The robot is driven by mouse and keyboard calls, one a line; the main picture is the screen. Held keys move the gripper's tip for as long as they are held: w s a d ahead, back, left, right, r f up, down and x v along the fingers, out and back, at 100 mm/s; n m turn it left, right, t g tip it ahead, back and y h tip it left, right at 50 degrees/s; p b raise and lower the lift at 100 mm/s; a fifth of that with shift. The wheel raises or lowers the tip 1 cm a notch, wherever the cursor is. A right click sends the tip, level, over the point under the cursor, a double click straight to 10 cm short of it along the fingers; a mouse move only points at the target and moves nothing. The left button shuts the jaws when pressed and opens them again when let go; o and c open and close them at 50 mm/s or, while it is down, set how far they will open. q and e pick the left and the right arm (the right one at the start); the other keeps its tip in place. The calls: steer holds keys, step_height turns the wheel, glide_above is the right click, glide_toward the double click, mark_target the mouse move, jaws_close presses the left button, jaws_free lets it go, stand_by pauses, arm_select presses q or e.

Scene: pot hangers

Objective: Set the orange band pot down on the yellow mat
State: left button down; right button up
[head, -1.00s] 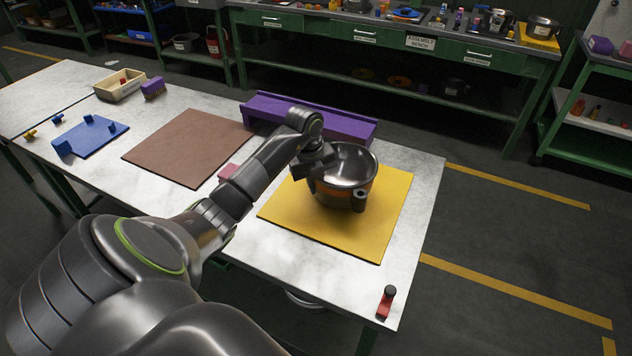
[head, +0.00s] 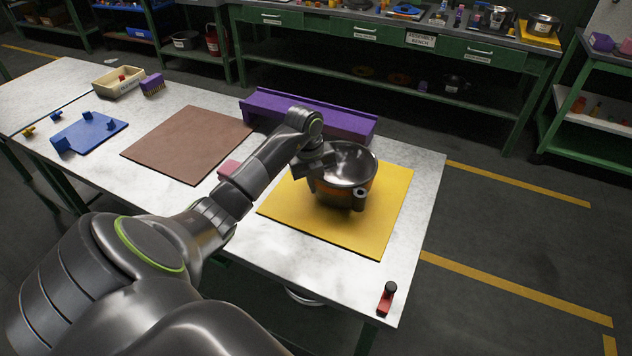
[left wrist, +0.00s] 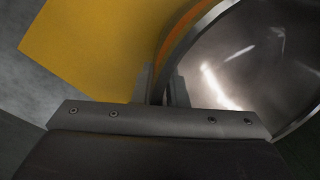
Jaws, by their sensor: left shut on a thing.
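The orange band pot (head: 346,166) is a shiny steel pot, upright, over the middle of the yellow mat (head: 380,232). A strip of its orange band shows low on its side. My left gripper (head: 314,168) is at the pot's left side, shut on its rim. In the left wrist view the fingers (left wrist: 167,92) straddle the wall of the pot (left wrist: 250,65), with the orange band and the yellow mat (left wrist: 85,45) beyond. Whether the pot's base touches the mat is hard to tell. My right gripper is not in view.
A purple rail-like block (head: 312,115) lies behind the mat. A brown mat (head: 188,145) and a pink block (head: 229,168) are to the left. A red item with a dark knob (head: 386,298) stands at the near right corner. White table is bare right of the mat.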

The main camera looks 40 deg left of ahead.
arm_select(q)
steer(key=shift+f, duration=0.1)
steer(key=c, duration=1.5)
jaws_free()
steer(key=shift+o, duration=0.6)
step_height(320, 180, up, 27)
steer(key=s+a+p, duration=0.1)
steer(key=s+p, duration=0.1)
steer(key=p, duration=1.3)
steer(key=shift+r, duration=0.2)
steer(key=shift+a, duration=0.1)
